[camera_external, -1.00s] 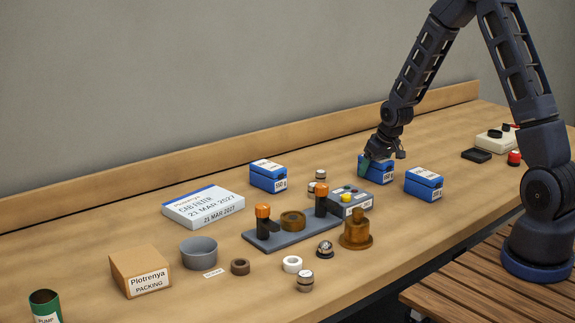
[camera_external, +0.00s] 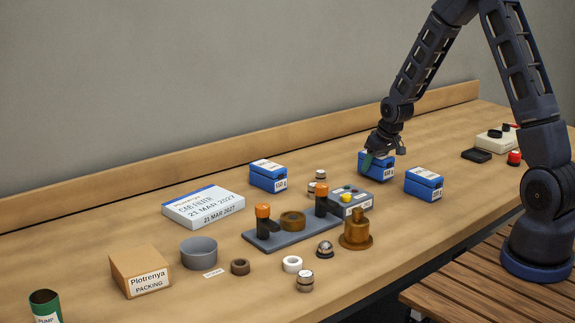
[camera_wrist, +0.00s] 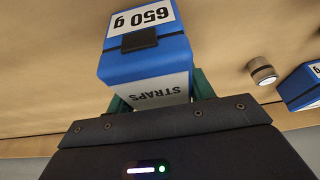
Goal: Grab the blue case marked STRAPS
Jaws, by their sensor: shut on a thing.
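The blue case marked STRAPS (camera_wrist: 150,66) fills the upper middle of the wrist view, with a white STRAPS label on top and a 650 g label on its side. In the external view the same blue case (camera_external: 373,168) hangs just under my gripper (camera_external: 382,155), slightly raised from the bench. My gripper is shut on it; its green fingers (camera_wrist: 160,98) show at both sides of the case in the wrist view. The fingertips are mostly hidden.
Two similar blue cases stand apart, one at right (camera_external: 423,184) and one at left (camera_external: 268,176). A grey control box (camera_external: 351,204) with buttons stands close in front of the held case. A dark block (camera_external: 476,155) lies behind right. Bench around the right-hand case is clear.

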